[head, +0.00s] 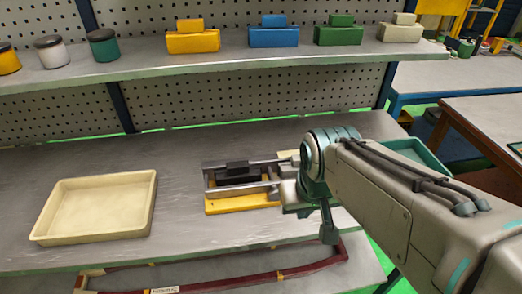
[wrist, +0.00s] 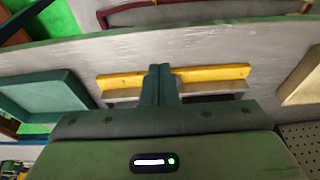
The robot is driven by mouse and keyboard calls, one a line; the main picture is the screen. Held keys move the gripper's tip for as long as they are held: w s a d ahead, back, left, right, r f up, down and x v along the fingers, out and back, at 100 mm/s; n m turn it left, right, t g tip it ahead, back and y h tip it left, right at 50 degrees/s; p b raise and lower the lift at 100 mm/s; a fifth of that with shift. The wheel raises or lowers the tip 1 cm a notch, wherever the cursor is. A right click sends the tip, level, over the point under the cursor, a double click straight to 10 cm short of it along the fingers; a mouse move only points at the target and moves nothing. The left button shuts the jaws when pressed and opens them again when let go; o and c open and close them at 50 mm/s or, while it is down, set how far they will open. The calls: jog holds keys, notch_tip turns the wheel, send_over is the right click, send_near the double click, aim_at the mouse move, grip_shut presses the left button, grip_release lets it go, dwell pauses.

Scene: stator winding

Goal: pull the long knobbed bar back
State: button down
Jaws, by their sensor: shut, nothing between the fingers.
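The winding fixture (head: 229,205) stands on the grey bench, a yellow base with a black block (head: 238,170) and grey metal bars on top. A long grey bar (head: 222,164) runs across its back, and a lower one crosses in front. I cannot tell which bar carries the knob. The fixture's right end is partly hidden by my arm. In the wrist view my gripper (wrist: 160,70) is shut and empty, its fingers together in front of the yellow base (wrist: 213,73), hiding its middle. I cannot tell whether they touch the fixture. In the head view the fingertips are not clear.
A cream tray (head: 97,208) lies left of the fixture, and a green tray (head: 417,153) is at the right behind my arm. A shelf (head: 140,70) with jars and coloured blocks hangs above. A red frame (head: 225,281) lies below the bench's front edge. Bench between cream tray and fixture is clear.

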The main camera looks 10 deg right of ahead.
jog(key=p, duration=0.7)
send_over(274, 190)
jog(key=w+d, duration=0.2)
jog(key=f, duration=0.1)
jog(key=shift+s+d+f+t, duration=0.1)
jog(key=shift+d+f+t, duration=0.1)
jog(key=shift+t, duration=0.2)
jog(key=shift+a, duration=0.1)
jog(key=b+x, duration=0.1)
jog(key=x, duration=0.9)
